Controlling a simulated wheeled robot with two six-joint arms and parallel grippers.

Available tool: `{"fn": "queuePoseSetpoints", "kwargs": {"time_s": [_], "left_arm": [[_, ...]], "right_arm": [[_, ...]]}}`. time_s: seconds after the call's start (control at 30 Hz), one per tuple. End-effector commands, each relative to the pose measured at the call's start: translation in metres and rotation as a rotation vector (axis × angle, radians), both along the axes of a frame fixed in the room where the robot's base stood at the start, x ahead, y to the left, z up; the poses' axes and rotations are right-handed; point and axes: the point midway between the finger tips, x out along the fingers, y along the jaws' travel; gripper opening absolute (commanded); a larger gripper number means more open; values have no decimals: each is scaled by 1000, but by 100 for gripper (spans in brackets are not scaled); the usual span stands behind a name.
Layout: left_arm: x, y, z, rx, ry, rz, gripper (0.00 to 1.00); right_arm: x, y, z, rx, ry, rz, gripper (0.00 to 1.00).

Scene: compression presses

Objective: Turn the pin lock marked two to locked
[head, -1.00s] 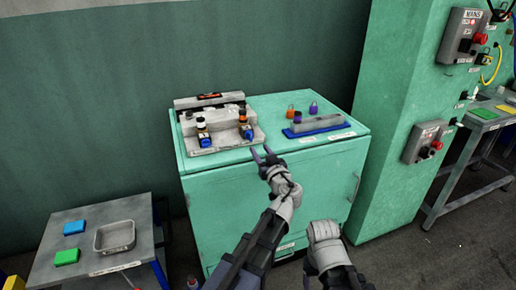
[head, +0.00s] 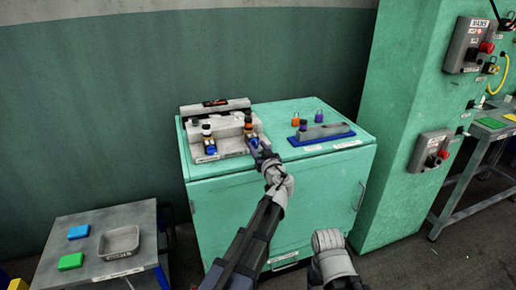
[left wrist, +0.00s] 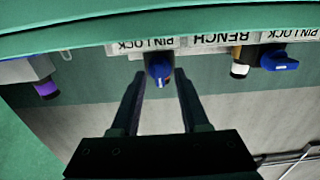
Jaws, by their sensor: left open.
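Two blue pin lock knobs sit on the front of a grey fixture on the green cabinet. The right knob (head: 249,142) is at my left gripper (head: 256,148); it shows in the left wrist view (left wrist: 159,68) between the open fingertips, which do not visibly squeeze it. The left knob (head: 210,147) shows at the right of the left wrist view (left wrist: 280,61), lying sideways beside a black and white pin. The PIN LOCK labels are legible there upside down, but their numbers are not. My right arm ends at the bottom (head: 332,255); its fingers are hidden.
A blue tray (head: 342,136) with a grey block is at the right on the cabinet top, with orange and purple padlocks behind it. A low table (head: 75,270) with a metal pan (head: 119,242) stands at left. Wall boxes (head: 430,151) are at right.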

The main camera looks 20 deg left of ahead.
Motion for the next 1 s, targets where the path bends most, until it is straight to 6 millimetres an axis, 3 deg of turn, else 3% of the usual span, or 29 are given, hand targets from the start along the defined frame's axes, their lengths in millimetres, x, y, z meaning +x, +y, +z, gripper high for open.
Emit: {"fn": "queuePoseSetpoints", "kwargs": {"time_s": [0.07, 0.4, 1.0], "left_arm": [[0, 0, 0, 0, 0, 0, 39], [0, 0, 0, 0, 0, 0, 1], [0, 0, 0, 17, 12, 0, 0]], "right_arm": [[0, 0, 0, 0, 0, 0, 73], [0, 0, 0, 0, 0, 0, 73], [0, 0, 0, 0, 0, 0, 73]]}}
